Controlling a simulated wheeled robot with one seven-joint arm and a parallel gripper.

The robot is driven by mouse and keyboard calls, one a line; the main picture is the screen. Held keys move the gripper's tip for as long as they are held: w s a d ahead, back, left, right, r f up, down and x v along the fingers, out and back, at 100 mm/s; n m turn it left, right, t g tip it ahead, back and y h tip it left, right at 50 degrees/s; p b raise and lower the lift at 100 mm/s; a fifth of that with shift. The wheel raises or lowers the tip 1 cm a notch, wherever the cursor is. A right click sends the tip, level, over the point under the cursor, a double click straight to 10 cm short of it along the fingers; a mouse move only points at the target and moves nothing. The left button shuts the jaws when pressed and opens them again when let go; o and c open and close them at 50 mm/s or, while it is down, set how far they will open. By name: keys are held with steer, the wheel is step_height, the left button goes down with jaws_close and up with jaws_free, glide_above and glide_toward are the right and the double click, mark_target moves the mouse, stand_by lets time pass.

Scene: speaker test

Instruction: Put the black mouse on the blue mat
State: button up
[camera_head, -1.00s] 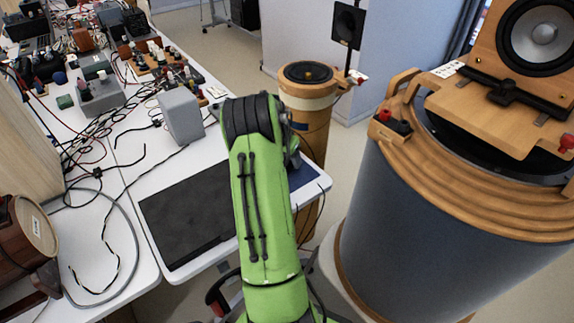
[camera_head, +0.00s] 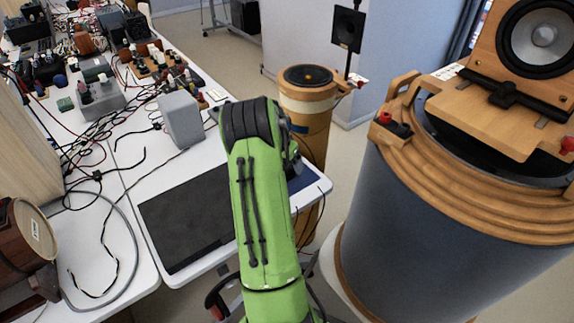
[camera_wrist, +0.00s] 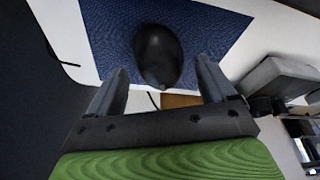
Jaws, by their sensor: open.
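In the wrist view the black mouse (camera_wrist: 157,52) lies over the blue mat (camera_wrist: 105,38), with its near end close to the mat's lower edge. My gripper (camera_wrist: 160,76) is open, its two fingers apart at the left and right of the mouse's near end. I see no finger contact with the mouse. In the head view a small blue part of the mat (camera_head: 302,178) shows to the right of my green arm. The mouse and my gripper are hidden behind the arm there.
A dark flat panel (camera_head: 187,220) lies on the white table (camera_head: 215,160) left of my arm. A grey box (camera_head: 181,119) stands behind it, with cables and instruments farther left. A large drum-shaped speaker (camera_head: 420,235) stands at the right, and a slimmer wooden one (camera_head: 308,105) stands beyond the table.

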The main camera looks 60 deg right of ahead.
steer(key=s+p+v, duration=0.1)
steer(key=p+v, duration=0.1)
steer(key=v, duration=0.9)
steer(key=w+a+r+n+t, duration=0.1)
steer(key=w+a+r+n, duration=0.2)
steer(key=a, duration=0.5)
steer(key=w+a+r+n+t+y, duration=0.1)
steer(key=w+a+r+n+t, duration=0.1)
steer(key=a+r, duration=0.45)
steer(key=w+a+r+n+t, duration=0.1)
steer(key=w+a+r+n, duration=0.15)
steer(key=a, duration=0.65)
steer(key=s+a+n+t+y, duration=0.1)
steer(key=s+a+n, duration=0.4)
steer(key=a, duration=0.5)
steer(key=s+a+r+n+t+y, duration=0.1)
steer(key=s+a+n, duration=0.5)
steer(key=s+a, duration=0.2)
steer(key=shift+s+a, duration=0.3)
steer(key=shift+a, duration=0.8)
